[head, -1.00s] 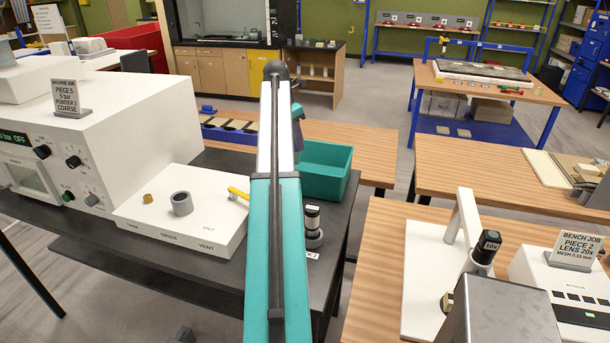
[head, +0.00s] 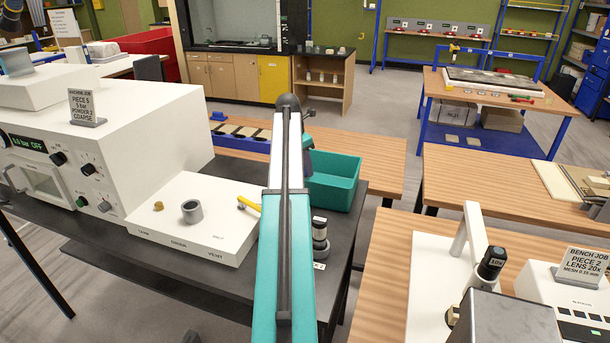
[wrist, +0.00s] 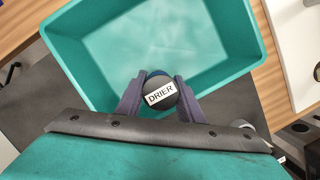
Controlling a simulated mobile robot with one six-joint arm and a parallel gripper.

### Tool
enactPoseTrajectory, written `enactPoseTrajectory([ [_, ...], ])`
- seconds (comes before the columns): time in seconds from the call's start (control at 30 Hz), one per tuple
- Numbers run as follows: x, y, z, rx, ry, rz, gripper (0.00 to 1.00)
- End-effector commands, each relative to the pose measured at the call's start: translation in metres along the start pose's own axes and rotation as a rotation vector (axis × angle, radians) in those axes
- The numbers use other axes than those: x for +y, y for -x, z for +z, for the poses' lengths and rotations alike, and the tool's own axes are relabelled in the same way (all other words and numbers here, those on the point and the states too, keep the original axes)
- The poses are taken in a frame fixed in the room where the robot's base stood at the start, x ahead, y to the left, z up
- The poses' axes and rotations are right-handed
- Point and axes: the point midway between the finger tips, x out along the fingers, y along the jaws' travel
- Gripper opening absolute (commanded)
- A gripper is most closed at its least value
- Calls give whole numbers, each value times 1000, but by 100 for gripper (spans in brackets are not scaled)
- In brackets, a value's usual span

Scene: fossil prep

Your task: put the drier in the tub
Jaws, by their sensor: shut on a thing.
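The drier (wrist: 160,94) is a dark round piece with a white DRIER label, seen from its labelled end in the wrist view. My gripper (wrist: 160,84) is shut on it, one finger on each side. The tub is an open teal box (wrist: 258,42) and looks empty where I see inside. In the wrist view the drier overlaps the tub's near edge; its height above the rim is hard to tell. In the head view the tub (head: 336,190) stands at the dark bench's far right corner, partly behind my arm. The drier is hidden there.
A white unit (head: 185,225) marked TANK, DRIER and VENT sits left of my arm, with a grey ring (head: 192,211) and a yellow lever (head: 248,203). A small dark cylinder (head: 320,235) stands right of my arm. A wooden table (head: 385,160) lies beyond the tub.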

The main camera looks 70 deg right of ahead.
Motion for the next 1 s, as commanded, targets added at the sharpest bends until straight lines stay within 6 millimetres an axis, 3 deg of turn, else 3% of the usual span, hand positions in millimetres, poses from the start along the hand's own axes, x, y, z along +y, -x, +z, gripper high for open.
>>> enactPoseTrajectory([
  [0.43, -1, -32, -8, 1, 0, -2, 0],
  [0.93, -1, -38, -8, 0, -2, 0, 0],
  [0.97, -1, -39, -9, 0, -2, 0, 35],
  [1.0, -1, -38, -8, 0, -2, 0, 42],
])
